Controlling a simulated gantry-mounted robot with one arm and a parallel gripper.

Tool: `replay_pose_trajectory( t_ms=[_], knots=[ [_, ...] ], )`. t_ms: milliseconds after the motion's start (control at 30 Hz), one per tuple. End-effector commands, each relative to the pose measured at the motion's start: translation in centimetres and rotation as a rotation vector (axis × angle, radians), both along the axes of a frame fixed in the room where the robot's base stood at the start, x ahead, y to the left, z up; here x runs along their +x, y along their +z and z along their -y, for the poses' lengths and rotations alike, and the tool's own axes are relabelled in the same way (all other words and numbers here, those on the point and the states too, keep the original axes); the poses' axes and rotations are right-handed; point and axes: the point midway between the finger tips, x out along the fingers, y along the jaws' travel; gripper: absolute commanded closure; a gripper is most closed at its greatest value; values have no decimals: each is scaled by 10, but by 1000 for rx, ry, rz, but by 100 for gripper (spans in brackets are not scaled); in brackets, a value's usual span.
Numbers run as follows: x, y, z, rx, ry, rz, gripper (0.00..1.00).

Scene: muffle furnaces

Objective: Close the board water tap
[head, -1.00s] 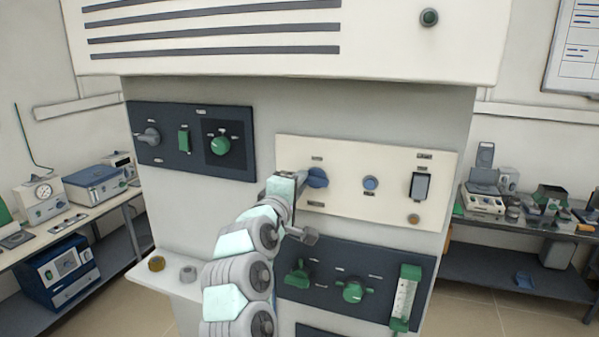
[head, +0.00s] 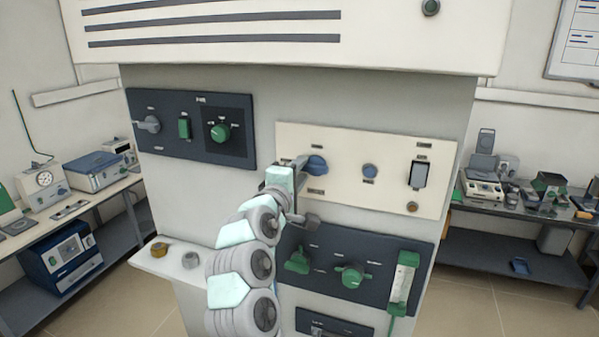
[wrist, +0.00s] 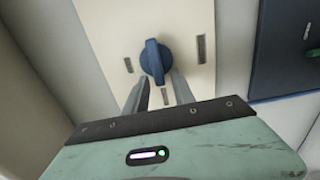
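A blue knob (head: 317,166) sits at the left of a cream panel (head: 340,187); it also shows in the wrist view (wrist: 155,62) with its raised grip standing nearly upright. I cannot read the small labels, so I cannot tell which control is the water tap. My gripper (head: 303,163) is just left of the blue knob in the head view. In the wrist view its two fingers (wrist: 160,79) are apart, with the lower part of the knob at the gap between their tips. Contact cannot be made out. Nothing is held.
The cream panel also has a round blue button (head: 369,171) and a rocker switch (head: 418,174). A dark panel below has green knobs (head: 352,275) and a flow gauge (head: 404,276). A small ledge (head: 172,266) juts out at the lower left. Benches stand on both sides.

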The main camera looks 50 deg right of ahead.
Motion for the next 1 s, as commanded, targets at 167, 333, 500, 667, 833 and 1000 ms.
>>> replay_pose_trajectory(
  t_ms=[167, 333, 500, 667, 833, 1000],
  knots=[
    [0, 0, 0, 0, 1, 1, 65],
    [0, 0, -3, -1, 2, 1, 65],
    [-5, -2, -20, -3, 3, 2, 65],
    [-15, -1, -50, -5, 4, 4, 65],
    [-24, -1, -80, -6, 5, 3, 65],
    [-31, -1, -98, -3, 2, 1, 65]
  ],
)
